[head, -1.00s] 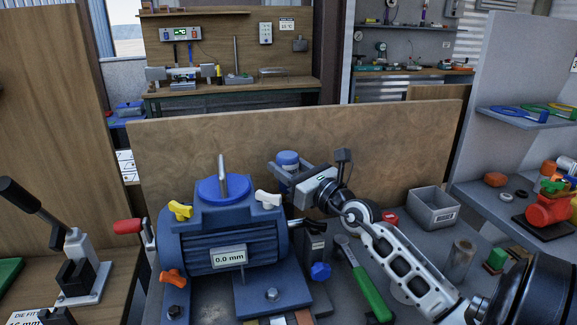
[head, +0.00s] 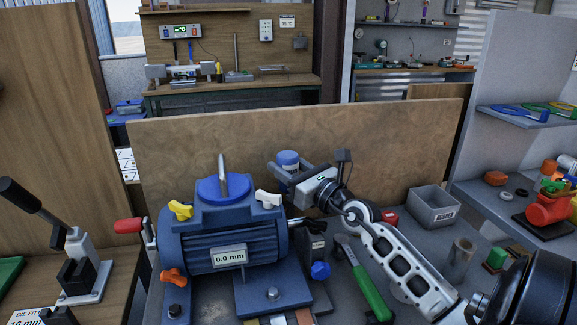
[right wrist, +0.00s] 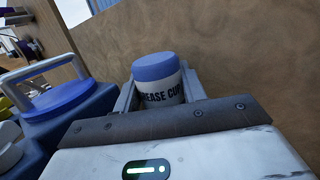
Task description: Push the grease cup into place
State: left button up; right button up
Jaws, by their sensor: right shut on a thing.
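The grease cup (right wrist: 157,80) is a small white jar with a blue lid and dark lettering. In the right wrist view it sits between my right gripper's fingers (right wrist: 157,93). In the head view the cup (head: 288,161) shows behind the blue machine's right side, with my right gripper (head: 290,174) shut on it. The cup looks close to upright; its underside is hidden. The blue machine (head: 228,235) has a blue round cap with a handle on top and a display reading 0.0 mm. My left gripper is not in view.
A wooden panel (head: 380,140) stands close behind the cup. A green-handled tool (head: 370,295), a blue knob (head: 320,270) and a grey bin (head: 433,208) are on the bench to the right. A black-handled press (head: 75,255) stands at left.

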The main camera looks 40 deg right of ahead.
jog(key=shift+a+f, duration=0.4)
jog(key=shift+f, duration=0.15)
jog(key=shift+c, duration=0.4)
jog(key=shift+r, duration=0.3)
jog(key=shift+d+r+p, duration=0.1)
jog(key=shift+r+p, duration=0.25)
jog(key=shift+p, duration=0.3)
jog(key=shift+w+r, duration=0.1)
jog(key=shift+r, duration=0.05)
jog(key=shift+r, duration=0.2)
jog(key=shift+d, duration=0.25)
dwell(0.3)
